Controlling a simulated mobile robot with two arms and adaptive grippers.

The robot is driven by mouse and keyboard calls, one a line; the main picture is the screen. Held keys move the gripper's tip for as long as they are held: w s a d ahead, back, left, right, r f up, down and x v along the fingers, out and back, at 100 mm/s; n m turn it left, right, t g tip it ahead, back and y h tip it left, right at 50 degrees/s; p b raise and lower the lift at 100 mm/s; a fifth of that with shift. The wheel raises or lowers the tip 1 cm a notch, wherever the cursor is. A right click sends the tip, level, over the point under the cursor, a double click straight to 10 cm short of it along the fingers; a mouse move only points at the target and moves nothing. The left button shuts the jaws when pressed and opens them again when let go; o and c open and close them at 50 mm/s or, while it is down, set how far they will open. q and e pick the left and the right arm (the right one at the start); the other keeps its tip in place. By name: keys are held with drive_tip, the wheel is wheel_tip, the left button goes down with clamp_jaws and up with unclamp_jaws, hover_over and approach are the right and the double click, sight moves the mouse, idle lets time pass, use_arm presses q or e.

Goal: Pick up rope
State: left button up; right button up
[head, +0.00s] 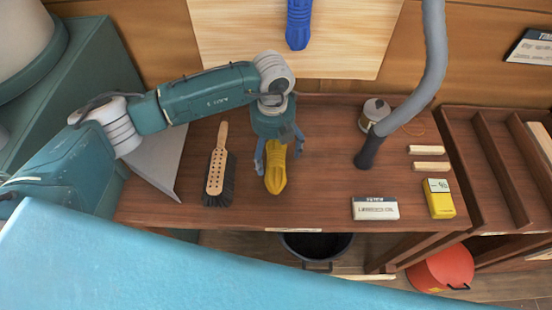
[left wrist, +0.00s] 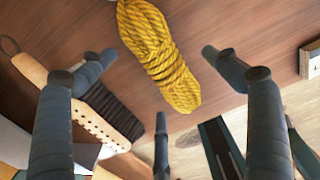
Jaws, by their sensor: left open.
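A yellow rope (head: 275,172) is bundled into a coil on the brown wooden bench. My left gripper (head: 279,157) is open above its far end, with fingers on either side, and partly hides it. In the left wrist view the rope (left wrist: 158,52) lies ahead of the spread fingers, between the left and right ones, and nothing is held. I cannot tell whether any finger touches it. My right gripper is not in view. A blue rope bundle (head: 298,22) shows on the pale board at the back.
A brush (head: 217,175) lies close left of the rope. A hanging grey hose (head: 434,60), a small canister (head: 376,110), a white box (head: 375,208) and a yellow box (head: 439,198) are on the right. The bench (head: 325,185) is clear just right of the rope.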

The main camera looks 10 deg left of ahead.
sight(272, 156)
use_arm(q)
drive_tip(key=f, duration=0.1)
drive_tip(key=f+p, duration=0.2)
drive_tip(key=shift+a+f, duration=0.25)
drive_tip(key=shift+f, duration=0.65)
drive_tip(key=c, duration=1.4)
drive_tip(key=shift+r, duration=0.1)
drive_tip(key=shift+c, duration=0.2)
wheel_tip(272, 156, up, 20)
drive_tip(key=b, duration=0.5)
drive_tip(key=shift+b, duration=0.4)
